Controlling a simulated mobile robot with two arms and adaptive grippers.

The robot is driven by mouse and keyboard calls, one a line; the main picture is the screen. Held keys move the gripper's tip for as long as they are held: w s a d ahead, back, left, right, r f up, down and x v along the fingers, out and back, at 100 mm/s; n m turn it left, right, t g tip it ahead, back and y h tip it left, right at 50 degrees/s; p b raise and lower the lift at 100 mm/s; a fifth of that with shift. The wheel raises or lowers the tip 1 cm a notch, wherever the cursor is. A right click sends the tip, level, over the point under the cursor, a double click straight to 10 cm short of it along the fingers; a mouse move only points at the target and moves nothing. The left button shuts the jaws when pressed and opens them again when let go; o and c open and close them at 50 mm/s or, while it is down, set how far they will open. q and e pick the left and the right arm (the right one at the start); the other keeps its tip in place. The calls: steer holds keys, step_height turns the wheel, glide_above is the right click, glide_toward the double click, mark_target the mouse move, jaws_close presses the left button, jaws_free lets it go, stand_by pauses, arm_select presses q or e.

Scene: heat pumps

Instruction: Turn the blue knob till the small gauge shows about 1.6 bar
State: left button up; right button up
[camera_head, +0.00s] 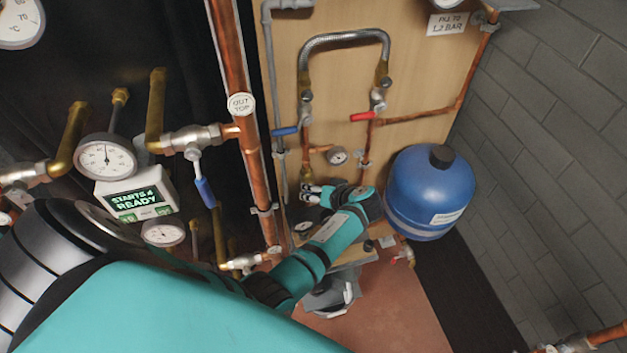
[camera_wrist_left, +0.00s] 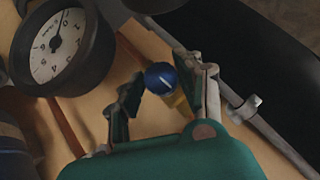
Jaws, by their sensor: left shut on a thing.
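The blue knob (camera_wrist_left: 161,78), with a white line on its top, sits between the two fingers of my left gripper (camera_wrist_left: 165,84) in the left wrist view. The fingers are shut on it. In the head view my left gripper (camera_head: 313,195) is at the lower part of the wooden board, and the knob is hidden there. A black-rimmed white gauge (camera_wrist_left: 58,46) is close beside the gripper at the left of the wrist view. Its pressure cannot be read surely. A small round gauge (camera_head: 337,156) is on the board above the gripper in the head view. My right gripper is not in view.
A blue tank (camera_head: 430,192) stands right of the gripper. Copper pipes, a blue-handled valve (camera_head: 285,131) and a red-handled valve (camera_head: 363,117) are on the wooden board (camera_head: 342,78) above. A grey bucket-like thing (camera_head: 329,296) is below my arm.

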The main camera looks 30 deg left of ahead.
arm_select(q)
steer(key=shift+d+f+m+g+y+b, duration=0.1)
steer(key=shift+f+m+g+y+b, duration=0.05)
steer(key=shift+m+g+y+b, duration=0.55)
steer(key=o, duration=1.1)
steer(key=shift+o, duration=0.2)
step_height(320, 180, up, 10)
